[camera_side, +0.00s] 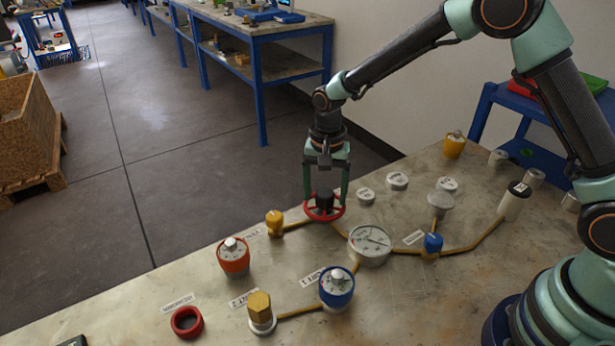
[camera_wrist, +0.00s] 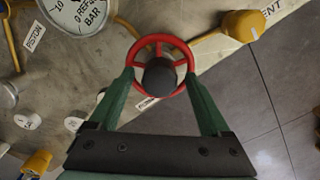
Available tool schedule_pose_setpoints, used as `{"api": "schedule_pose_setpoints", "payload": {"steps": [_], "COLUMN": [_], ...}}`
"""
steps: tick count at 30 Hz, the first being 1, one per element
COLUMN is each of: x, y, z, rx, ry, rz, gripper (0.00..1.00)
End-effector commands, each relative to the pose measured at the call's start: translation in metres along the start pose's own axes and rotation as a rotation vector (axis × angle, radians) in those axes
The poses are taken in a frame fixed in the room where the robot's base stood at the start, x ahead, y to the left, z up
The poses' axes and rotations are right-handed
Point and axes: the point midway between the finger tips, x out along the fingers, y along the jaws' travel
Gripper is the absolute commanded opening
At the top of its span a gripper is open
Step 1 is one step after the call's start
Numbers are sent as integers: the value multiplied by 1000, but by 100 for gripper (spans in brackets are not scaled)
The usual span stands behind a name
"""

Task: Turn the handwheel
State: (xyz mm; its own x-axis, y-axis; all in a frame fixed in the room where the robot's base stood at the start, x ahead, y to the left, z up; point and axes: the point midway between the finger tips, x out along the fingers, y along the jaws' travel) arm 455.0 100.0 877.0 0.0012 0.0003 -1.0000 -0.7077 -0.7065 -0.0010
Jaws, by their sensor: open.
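The red handwheel (camera_side: 324,214) with a dark round hub stands on the metal worktop. It also shows in the wrist view (camera_wrist: 160,40), where its rim, spokes and black hub are visible. My gripper (camera_side: 325,198) points down over the wheel. Its two green fingers are spread, one at each side of the wheel. In the wrist view my gripper (camera_wrist: 160,78) has its fingertips at the left and right of the rim. I cannot tell whether the fingertips touch the rim.
A pressure gauge (camera_side: 370,245) stands close to the right of the wheel. A yellow fitting (camera_side: 275,223) stands to its left. A blue valve (camera_side: 432,245), an orange-red vessel (camera_side: 233,256) and a blue vessel (camera_side: 337,288) are nearby. Brass pipes link several parts. The worktop's back edge is just behind the wheel.

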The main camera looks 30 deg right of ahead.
Motion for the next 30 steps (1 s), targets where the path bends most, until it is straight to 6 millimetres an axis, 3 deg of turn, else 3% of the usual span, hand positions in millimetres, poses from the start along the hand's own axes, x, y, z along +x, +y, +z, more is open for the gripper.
{"api": "schedule_pose_setpoints", "payload": {"steps": [18, 30], "x": [-105, -118], "y": [-1, 0], "z": [-1, 0], "rx": [1, 1], "ry": [3, 1], "rz": [-4, -1], "gripper": [82, 82]}}
